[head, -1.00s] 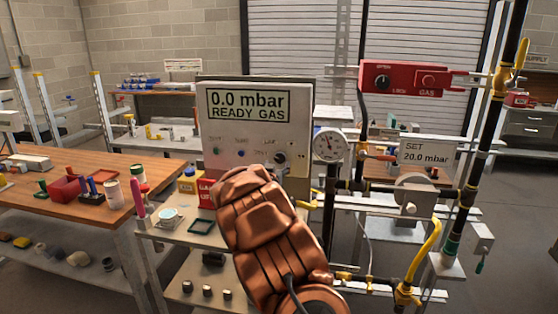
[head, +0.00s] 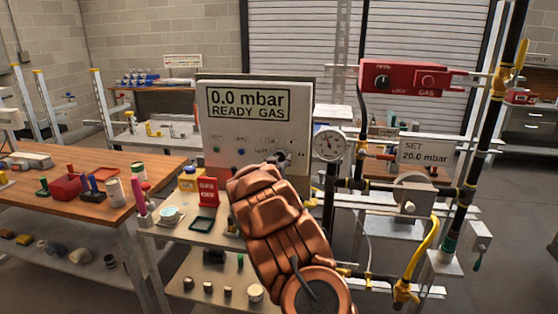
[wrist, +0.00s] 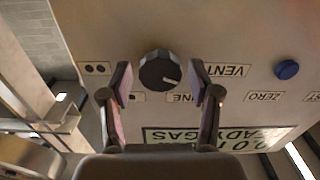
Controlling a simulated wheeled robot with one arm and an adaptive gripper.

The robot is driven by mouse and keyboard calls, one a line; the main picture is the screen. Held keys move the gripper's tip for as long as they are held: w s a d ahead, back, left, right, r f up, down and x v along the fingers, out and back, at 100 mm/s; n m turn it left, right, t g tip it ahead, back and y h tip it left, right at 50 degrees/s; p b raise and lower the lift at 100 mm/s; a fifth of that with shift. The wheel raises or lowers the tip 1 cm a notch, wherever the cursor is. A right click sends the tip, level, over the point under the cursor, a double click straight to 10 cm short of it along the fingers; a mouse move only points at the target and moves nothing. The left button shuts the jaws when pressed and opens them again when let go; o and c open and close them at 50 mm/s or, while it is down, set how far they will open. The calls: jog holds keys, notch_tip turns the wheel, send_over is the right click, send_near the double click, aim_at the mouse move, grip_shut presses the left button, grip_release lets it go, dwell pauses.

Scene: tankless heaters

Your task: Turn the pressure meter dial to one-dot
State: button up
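The pressure meter (head: 240,125) is a pale box whose screen reads 0.0 mbar, READY GAS. Its round black dial (wrist: 160,70) is plain in the wrist view, which shows the panel upside down. The dial's white mark points right and slightly down, toward the VENT and LINE labels. A one-dot label (wrist: 137,97) sits below left of the dial, and a two-dot label (wrist: 95,69) further left. My gripper (wrist: 160,82) is open, with one finger either side of the dial and gaps on both sides. In the head view my gripper (head: 287,160) hides much of the dial.
A blue button (wrist: 287,69) is right of the dial in the wrist view. A round gauge (head: 329,144) and pipes stand close right of the meter. A red gas box (head: 412,79) is above them. A red GAS sign (head: 208,192) stands below the meter.

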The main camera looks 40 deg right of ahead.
jog(key=c, duration=0.9)
jog(key=shift+f+b, duration=0.1)
jog(key=shift+b, duration=0.35)
jog(key=m+b, duration=1.6)
jog(key=m, duration=0.1)
jog(key=shift+w+a+m, duration=0.1)
jog(key=shift+w+m, duration=0.05)
jog(key=shift+m, duration=0.15)
jog(key=o, duration=1.2)
jog(key=shift+r, duration=0.2)
jog(key=shift+c, duration=0.2)
